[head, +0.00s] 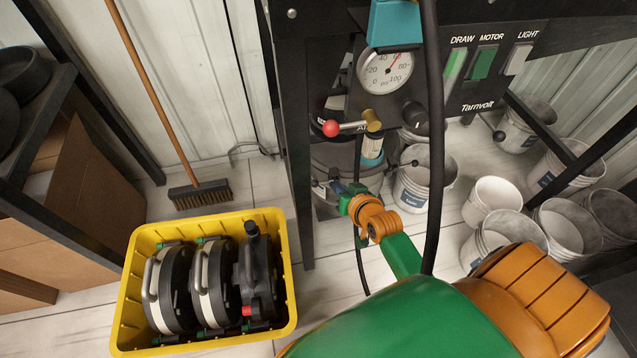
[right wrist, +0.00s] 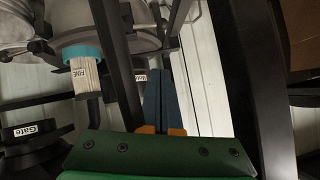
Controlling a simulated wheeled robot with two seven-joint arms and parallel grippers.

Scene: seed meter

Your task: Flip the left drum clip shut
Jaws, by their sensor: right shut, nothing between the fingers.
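The dark drum (head: 333,152) sits under the machine's gauge, partly hidden by the frame post, the red-knobbed lever and a hose. My right gripper (head: 322,188) is at the drum's lower front in the head view, shut and empty. In the right wrist view its blue-grey fingers (right wrist: 160,85) lie together, pointing up toward the grey rounded housing (right wrist: 110,40). The left drum clip cannot be told apart from the small metal parts around the fingertips, nor whether it is touched. My left gripper is not in view.
A red-knobbed lever (head: 331,128) sits just above the gripper, with a black hose (head: 435,130) close to my right arm. A yellow crate (head: 128,313) of seed discs stands on the floor at left. White buckets (head: 493,197) stand at right. A broom (head: 200,193) leans behind.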

